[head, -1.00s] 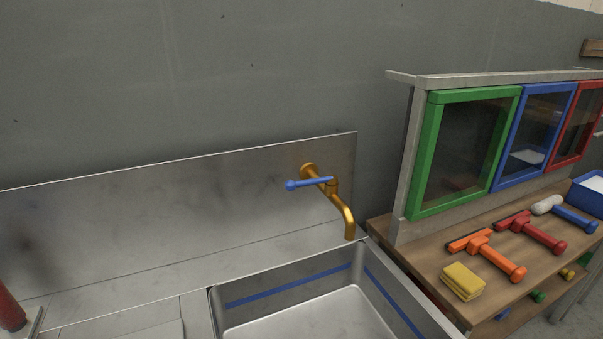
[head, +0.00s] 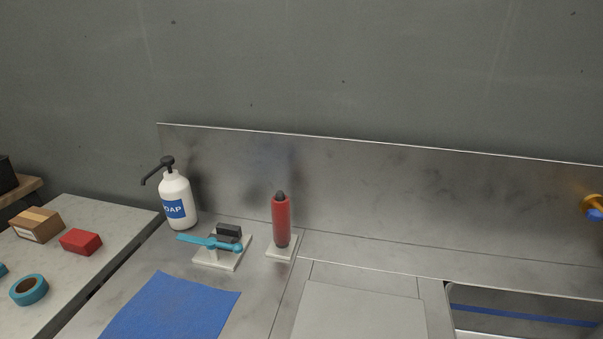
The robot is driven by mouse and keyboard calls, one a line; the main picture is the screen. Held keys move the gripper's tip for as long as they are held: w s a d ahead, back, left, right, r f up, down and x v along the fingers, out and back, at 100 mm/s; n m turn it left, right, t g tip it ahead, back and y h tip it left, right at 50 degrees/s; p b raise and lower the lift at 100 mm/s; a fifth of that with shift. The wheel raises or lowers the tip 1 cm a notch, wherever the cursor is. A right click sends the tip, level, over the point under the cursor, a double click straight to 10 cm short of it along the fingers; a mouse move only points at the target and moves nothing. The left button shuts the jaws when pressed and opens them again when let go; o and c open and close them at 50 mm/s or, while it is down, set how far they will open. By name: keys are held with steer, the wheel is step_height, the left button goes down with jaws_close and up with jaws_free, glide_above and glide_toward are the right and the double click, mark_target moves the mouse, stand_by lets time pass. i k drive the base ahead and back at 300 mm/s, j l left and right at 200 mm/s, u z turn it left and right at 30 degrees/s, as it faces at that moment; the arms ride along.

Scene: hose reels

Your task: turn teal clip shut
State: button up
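The teal clip (head: 208,242) is a long teal lever with a round knob at its right end. It sits on a small pale square base (head: 233,262) on the metal counter, left of centre in the head view. A dark block (head: 229,232) stands just behind the lever on the same base. The lever lies roughly level, pointing left and right across the front of the block. I cannot tell whether it is latched. My gripper is not in view.
A white soap bottle (head: 175,203) stands behind left of the clip, and a red cylinder (head: 281,222) on its right. A blue cloth (head: 170,310) lies in front. A side table (head: 99,225) holds a box, red block and teal tape. The sink (head: 520,325) is at right.

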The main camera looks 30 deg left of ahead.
mark_target(212, 243)
steer(key=u, duration=1.65)
steer(key=i+j+z, duration=0.25)
steer(key=z, duration=0.2)
steer(key=i+j+z, duration=0.2)
steer(key=j+z, duration=0.25)
